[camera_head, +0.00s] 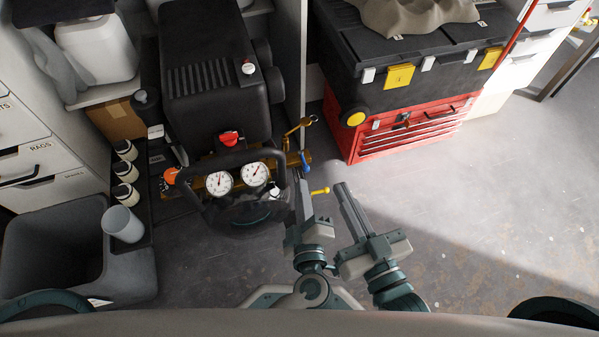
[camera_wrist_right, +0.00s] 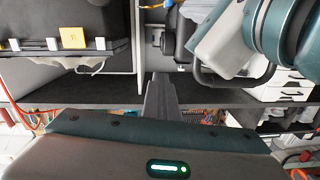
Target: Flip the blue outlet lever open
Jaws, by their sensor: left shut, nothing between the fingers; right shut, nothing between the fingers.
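The blue outlet lever (camera_head: 305,162) is a small blue handle at the right end of the brass manifold on the black air compressor (camera_head: 215,75). My left gripper (camera_head: 299,182) is shut and empty, its tips just below the blue lever in the head view. I cannot tell whether they touch it. My right gripper (camera_head: 342,187) is shut and empty, over the floor to the right of the lever. Its fingers also show in the right wrist view (camera_wrist_right: 160,85). I cannot make out the blue lever clearly in the right wrist view.
A yellow lever (camera_head: 320,191) sits just right of my left fingers. Two gauges (camera_head: 237,178), a red knob (camera_head: 229,138) and a black handle bar (camera_head: 190,193) lie to the left. A red tool chest (camera_head: 415,130) stands at upper right. The floor at right is clear.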

